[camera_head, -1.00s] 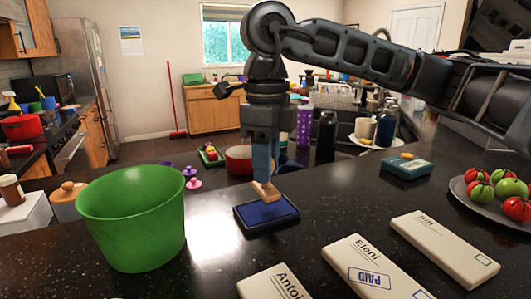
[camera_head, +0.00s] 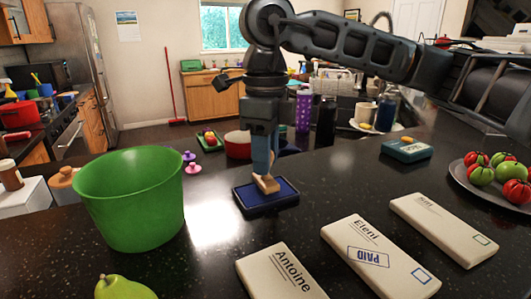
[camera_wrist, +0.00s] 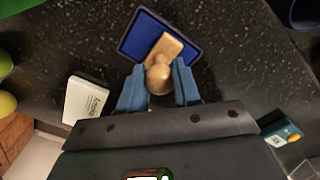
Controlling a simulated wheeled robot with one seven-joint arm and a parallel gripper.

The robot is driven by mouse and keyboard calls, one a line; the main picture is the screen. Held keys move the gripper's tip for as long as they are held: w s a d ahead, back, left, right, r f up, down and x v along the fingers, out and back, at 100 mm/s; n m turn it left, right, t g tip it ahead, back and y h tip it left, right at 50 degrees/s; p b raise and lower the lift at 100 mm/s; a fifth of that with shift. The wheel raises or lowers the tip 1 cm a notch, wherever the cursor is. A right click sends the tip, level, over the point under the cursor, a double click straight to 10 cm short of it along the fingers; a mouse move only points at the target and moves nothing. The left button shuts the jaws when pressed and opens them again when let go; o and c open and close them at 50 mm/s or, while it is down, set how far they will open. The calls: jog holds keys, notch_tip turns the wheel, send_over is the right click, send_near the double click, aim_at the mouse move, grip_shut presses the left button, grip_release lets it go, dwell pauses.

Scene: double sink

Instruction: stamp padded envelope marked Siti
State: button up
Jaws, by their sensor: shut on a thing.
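My gripper (camera_head: 264,168) is shut on a wooden stamp (camera_head: 266,184), held by its knob. The stamp's base is over the blue ink pad (camera_head: 285,196) and appears to touch it. The wrist view shows the stamp (camera_wrist: 167,50) between my blue fingers (camera_wrist: 158,88), above the pad (camera_wrist: 135,40). Three pale envelopes lie at front right: one marked Antoine (camera_head: 280,272), one marked Eleni (camera_head: 395,277) with a blue PAID mark, and a third (camera_head: 445,230) whose short name I cannot read surely. The third has an empty outlined box and no visible PAID mark.
A green bucket (camera_head: 130,200) stands left of the pad, with a green pear (camera_head: 125,288) in front. A teal box (camera_head: 407,150) and a plate of red and green fruit (camera_head: 460,182) are at right. Cups and bottles stand behind. The counter around the pad is clear.

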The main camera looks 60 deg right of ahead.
jog(key=shift+f+b, duration=0.65)
jog(key=shift+b, duration=0.55)
dwell(2.4)
jog(key=shift+r, duration=0.1)
dwell(0.5)
jog(key=shift+r+p, duration=1.2)
jog(key=shift+r, duration=2.3)
jog(key=shift+s, duration=0.1)
